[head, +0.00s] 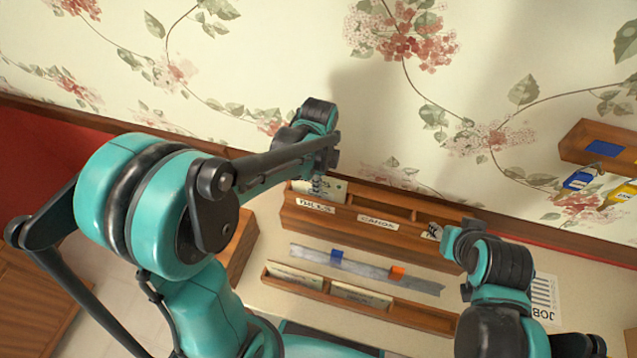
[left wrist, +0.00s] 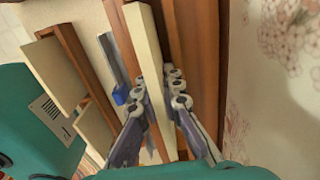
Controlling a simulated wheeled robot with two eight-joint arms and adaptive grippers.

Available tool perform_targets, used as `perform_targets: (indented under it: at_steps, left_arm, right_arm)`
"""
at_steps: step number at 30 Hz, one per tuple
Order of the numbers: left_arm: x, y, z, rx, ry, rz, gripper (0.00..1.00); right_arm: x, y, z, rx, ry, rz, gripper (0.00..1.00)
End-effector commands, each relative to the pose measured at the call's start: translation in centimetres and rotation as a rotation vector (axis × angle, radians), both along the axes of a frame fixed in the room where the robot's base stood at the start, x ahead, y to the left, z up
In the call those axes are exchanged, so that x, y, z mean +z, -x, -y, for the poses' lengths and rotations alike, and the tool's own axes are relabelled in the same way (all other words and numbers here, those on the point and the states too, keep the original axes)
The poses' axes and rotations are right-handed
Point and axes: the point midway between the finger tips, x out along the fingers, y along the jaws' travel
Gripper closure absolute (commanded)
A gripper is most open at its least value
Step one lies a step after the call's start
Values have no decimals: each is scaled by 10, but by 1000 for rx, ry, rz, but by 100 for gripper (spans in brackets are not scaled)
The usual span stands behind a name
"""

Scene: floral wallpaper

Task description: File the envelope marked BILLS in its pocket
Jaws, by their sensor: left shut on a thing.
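My left gripper (head: 326,158) is above the left end of the wooden pocket rack (head: 400,238) by the wall. In the left wrist view its fingers (left wrist: 163,92) are shut on a cream envelope (left wrist: 146,50), seen edge-on. In the head view a pale envelope (head: 322,187) stands at the left pocket, just below this gripper, and appears to be the held one; its lower part is hidden behind the rack's front.
A low wooden tray (head: 385,314) with pale envelopes stands in front of the rack. A metal strip (head: 365,270) with blue and orange clips lies between them. A printed sheet (head: 545,298) lies at right. A wall rail (head: 600,146) holds blue and yellow tags.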

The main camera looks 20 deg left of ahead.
Motion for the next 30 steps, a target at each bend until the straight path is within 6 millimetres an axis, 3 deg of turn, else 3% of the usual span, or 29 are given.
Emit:
perform_targets:
  at_steps: [4, 6, 7, 19, 30]
  left_arm:
    - [0, 0, 0, 0, 0, 0, 100]
    - [0, 0, 0, 0, 0, 0, 75]
    - [0, 0, 0, 0, 0, 0, 69]
    - [8, 0, 0, 0, 0, 0, 69]
    - [82, 0, 0, 0, 0, 0, 69]
  right_arm:
    - [0, 0, 0, 0, 0, 0, 60]
    - [0, 0, 0, 0, 0, 0, 60]
    - [0, 0, 0, 0, 0, 0, 60]
    - [0, 0, 0, 0, 0, 0, 60]
    - [0, 0, 0, 0, 0, 0, 60]
